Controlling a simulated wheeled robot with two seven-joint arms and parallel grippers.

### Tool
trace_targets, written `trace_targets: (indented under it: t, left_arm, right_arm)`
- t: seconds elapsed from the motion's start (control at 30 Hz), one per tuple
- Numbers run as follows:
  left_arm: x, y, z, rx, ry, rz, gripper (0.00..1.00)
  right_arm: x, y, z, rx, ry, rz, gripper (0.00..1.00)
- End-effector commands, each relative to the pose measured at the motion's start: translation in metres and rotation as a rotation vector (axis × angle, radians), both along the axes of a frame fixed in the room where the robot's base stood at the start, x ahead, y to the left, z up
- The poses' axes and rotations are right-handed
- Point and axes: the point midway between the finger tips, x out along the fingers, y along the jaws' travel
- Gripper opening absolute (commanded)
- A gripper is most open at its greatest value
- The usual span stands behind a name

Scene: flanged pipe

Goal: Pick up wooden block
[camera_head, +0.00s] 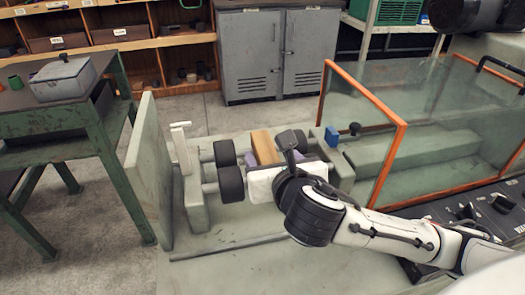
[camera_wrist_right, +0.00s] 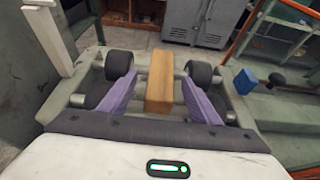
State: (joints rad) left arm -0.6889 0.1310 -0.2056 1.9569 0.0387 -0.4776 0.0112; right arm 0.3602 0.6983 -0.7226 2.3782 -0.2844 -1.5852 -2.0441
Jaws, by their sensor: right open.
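The wooden block (camera_head: 264,146) is a tan, upright oblong piece among black rollers on the grey-green machine bed. In the right wrist view the wooden block (camera_wrist_right: 159,82) stands in the middle, between the two purple fingers. My right gripper (camera_head: 280,160) reaches in from the right, over the near side of the bed. It is open, with one finger on each side of the block and a visible gap to each. The same right gripper (camera_wrist_right: 159,76) shows its fingers pointing away from the camera. The block's lower part is hidden. My left gripper is not in view.
Black rollers (camera_head: 225,153) flank the block. A small blue part (camera_head: 331,136) and an orange-framed glass guard (camera_head: 390,130) stand to the right. A pale upright panel (camera_head: 152,165) and a green bench (camera_head: 85,110) are at left. A grey cabinet (camera_head: 250,55) stands behind.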

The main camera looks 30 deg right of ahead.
Motion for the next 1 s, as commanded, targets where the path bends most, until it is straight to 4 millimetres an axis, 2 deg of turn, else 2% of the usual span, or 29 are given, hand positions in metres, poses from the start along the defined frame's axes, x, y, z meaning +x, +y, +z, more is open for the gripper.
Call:
trace_targets:
  t: [0.17,0.5,0.8,1.0]
  left_arm:
    - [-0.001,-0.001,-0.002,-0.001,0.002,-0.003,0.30]
    - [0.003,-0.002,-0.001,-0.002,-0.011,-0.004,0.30]
    - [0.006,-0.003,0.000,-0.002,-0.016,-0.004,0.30]
    - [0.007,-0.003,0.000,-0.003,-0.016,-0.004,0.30]
  right_arm:
    - [0.012,-0.004,-0.005,0.001,0.001,0.000,0.57]
    - [0.053,-0.017,-0.018,0.001,0.001,0.000,0.57]
    - [0.057,-0.018,-0.019,0.002,0.001,0.001,0.57]
    - [0.057,-0.018,-0.019,0.001,0.001,0.001,0.23]
